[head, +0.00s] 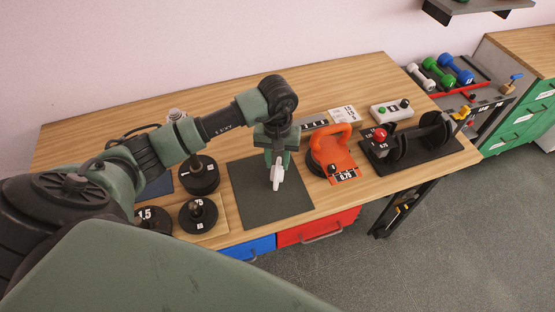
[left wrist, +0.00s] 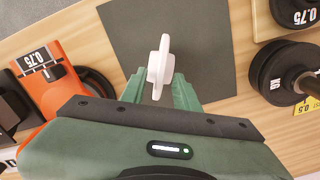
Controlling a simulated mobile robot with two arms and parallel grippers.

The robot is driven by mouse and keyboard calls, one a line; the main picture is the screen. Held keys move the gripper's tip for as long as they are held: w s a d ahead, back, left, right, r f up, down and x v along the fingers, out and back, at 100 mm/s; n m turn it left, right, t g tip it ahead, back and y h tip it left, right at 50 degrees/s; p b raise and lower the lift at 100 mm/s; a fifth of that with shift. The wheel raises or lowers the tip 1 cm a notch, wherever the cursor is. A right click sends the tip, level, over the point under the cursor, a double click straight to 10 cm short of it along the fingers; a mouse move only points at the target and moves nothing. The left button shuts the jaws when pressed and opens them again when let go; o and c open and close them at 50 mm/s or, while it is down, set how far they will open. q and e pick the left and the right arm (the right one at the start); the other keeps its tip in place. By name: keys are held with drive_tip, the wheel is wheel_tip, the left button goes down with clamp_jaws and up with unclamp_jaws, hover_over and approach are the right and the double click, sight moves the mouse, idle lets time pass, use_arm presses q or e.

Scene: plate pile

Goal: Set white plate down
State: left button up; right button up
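The white plate (head: 276,177) is small and seen nearly edge-on, over the dark square mat (head: 262,204) on the wooden table. My left gripper (head: 278,160) points down over the mat and is shut on the plate. In the left wrist view the white plate (left wrist: 160,66) stands upright between the green fingers (left wrist: 158,88), with the dark mat (left wrist: 205,35) behind it. I cannot tell whether its lower edge touches the mat. My right gripper is not in view.
Left of the mat, black weight plates (head: 198,178) stand on a wooden board. To the right are an orange holder (head: 340,160) labelled 0.75, a black rack (head: 415,145) and a white button box (head: 390,110). The mat is otherwise bare.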

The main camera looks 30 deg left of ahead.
use_arm(q)
drive_tip(key=shift+r, duration=0.3)
wheel_tip(320, 180, up, 12)
drive_tip(key=b, duration=0.4)
drive_tip(key=shift+f, duration=0.2)
